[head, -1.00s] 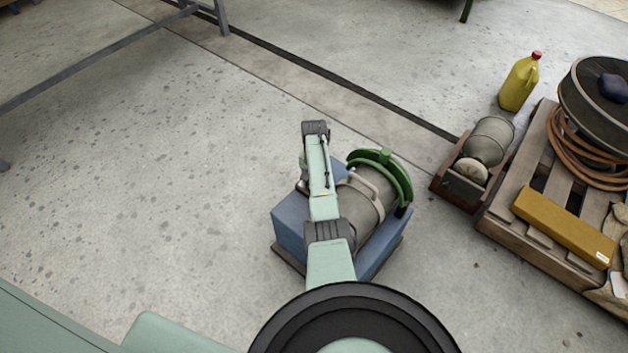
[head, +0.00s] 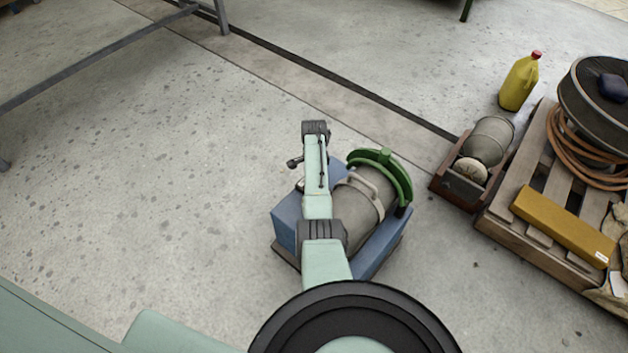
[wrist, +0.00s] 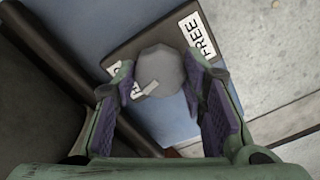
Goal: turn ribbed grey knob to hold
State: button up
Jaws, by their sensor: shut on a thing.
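The grey knob (wrist: 162,72) sits on a dark plate (wrist: 130,45) in the wrist view, with a pale pointer mark (wrist: 147,89) toward the lower left. My gripper (wrist: 156,76) is shut on the knob, a purple-padded finger on either side. A white FREE label (wrist: 198,36) is at the plate's upper right. A second white label (wrist: 113,70) at lower left is partly covered by the left finger; its word cannot be read fully. In the head view my arm hides the knob and gripper.
The blue machine base (head: 291,218) carries a grey drum (head: 364,207) with a green curved guard (head: 398,176). To its right are a small motor in a brown box (head: 461,187), a wooden pallet (head: 508,231) and a yellow jug (head: 519,84). Floor to the left is clear.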

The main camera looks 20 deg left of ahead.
jog(key=shift+m, duration=1.1)
jog(key=o, duration=1.2)
jog(key=shift+c, duration=0.2)
notch_tip(320, 180, up, 12)
